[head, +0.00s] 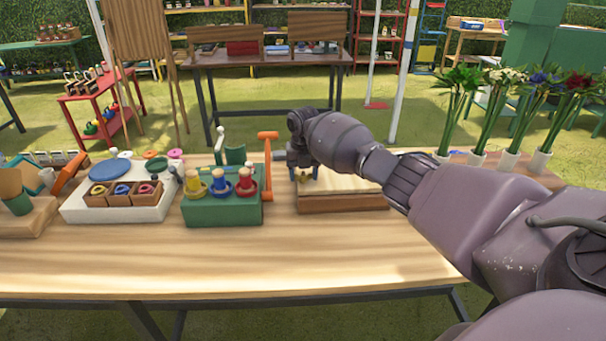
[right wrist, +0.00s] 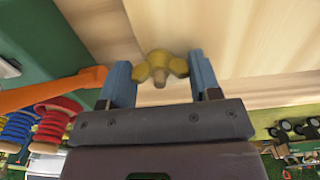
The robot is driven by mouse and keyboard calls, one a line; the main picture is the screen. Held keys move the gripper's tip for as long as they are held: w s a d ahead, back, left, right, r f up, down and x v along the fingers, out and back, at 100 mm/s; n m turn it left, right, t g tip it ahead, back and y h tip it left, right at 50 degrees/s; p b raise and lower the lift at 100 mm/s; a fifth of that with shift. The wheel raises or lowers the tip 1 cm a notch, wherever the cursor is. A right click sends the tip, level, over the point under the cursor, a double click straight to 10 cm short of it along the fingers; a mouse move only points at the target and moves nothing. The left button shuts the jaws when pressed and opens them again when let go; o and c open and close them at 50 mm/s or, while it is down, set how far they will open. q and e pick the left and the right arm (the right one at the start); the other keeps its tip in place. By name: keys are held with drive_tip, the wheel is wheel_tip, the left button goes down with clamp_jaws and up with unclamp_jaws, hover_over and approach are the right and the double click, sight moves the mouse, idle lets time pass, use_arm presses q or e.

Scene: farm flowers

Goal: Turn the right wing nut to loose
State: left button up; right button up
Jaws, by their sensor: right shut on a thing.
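A yellow wing nut (right wrist: 160,67) shows in the right wrist view, with its wings between the two blue fingertips of my right gripper (right wrist: 160,75). The gripper is shut on it, one finger at each wing. The wing nut sits over a pale wooden board. In the head view my right gripper (head: 306,173) reaches down to the wooden press (head: 345,203) from above, at its back left. The hand and forearm hide part of the press, and I cannot make out a second wing nut. My left gripper is not in view.
A green stand (head: 215,212) with yellow, blue and red spools and an orange lever (head: 268,165) stands close left of the press. A white tray (head: 120,211) is further left. Flowers in white pots (head: 508,160) stand at right. The table's front is clear.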

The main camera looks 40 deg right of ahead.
idle(0.3)
drive_tip(key=o, duration=0.9)
